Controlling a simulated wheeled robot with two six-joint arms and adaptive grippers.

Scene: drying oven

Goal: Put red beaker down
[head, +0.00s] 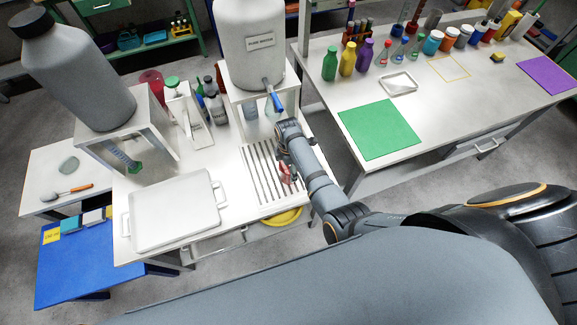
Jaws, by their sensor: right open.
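A small red object (287,173), which looks like the red beaker, is on or just above the slatted rack (262,178) at the right side of the white bench. My arm partly covers it, so I cannot tell whether it touches the rack. My right gripper (284,158) is open, right at the red object, below the wrist. Its fingers are small and mostly hidden by the arm. My left gripper is not in view.
A large grey tank (249,45) with a blue tap stands behind the rack. A white tray (175,211) lies to the left. A green mat (380,129) lies on the right table. A yellow round item (282,217) shows below the rack.

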